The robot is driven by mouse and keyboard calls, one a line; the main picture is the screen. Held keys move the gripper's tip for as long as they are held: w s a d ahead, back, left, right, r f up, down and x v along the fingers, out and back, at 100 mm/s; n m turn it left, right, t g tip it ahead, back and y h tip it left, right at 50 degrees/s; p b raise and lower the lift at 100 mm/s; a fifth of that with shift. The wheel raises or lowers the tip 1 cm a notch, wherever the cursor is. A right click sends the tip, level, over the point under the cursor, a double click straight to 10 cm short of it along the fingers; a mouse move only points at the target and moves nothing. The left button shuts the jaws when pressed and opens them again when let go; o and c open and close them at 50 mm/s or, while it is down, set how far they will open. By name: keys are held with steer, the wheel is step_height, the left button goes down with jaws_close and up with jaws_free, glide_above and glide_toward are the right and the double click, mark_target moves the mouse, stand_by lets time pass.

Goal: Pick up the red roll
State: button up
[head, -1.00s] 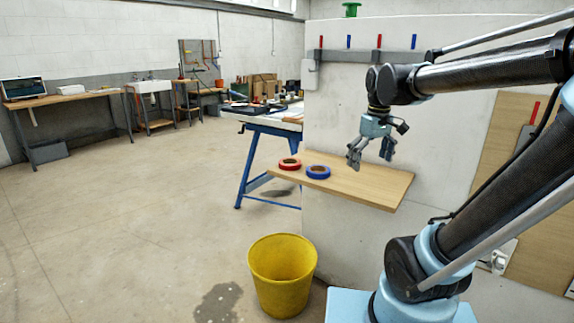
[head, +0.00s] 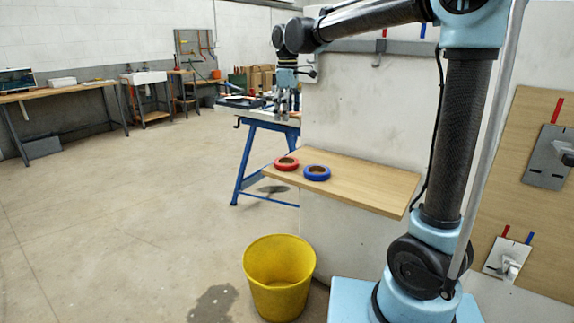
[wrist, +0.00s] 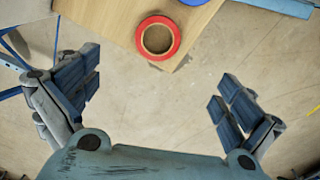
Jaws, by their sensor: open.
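The red roll (head: 287,163) lies flat near the left end of a wooden shelf (head: 370,190). A blue roll (head: 317,173) lies just to its right, a small gap apart. My gripper (head: 284,115) hangs above the shelf's left end, pointing down, with nothing in it. In the wrist view the red roll (wrist: 158,37) shows at the top, close to the shelf corner, beyond the space between my open fingers (wrist: 155,95). The blue roll (wrist: 193,1) is cut off by the top edge there.
A yellow bucket (head: 279,277) stands on the floor below the shelf. A blue-legged workbench (head: 250,160) with items on top stands behind the shelf's left end. A wall panel (head: 345,100) rises behind the shelf. The shelf's right part is bare.

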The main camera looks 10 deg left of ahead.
glide_toward(287, 158)
steer(key=s+f, duration=0.3)
steer(key=shift+s+d+f, duration=0.2)
steer(key=shift+s+d, duration=0.1)
steer(key=shift+d, duration=0.05)
steer(key=shift+w+f, duration=0.15)
steer(key=shift+f, duration=1.2)
steer(key=shift+w+f, duration=0.15)
steer(key=shift+f, duration=1.15)
steer(key=c, duration=1.1)
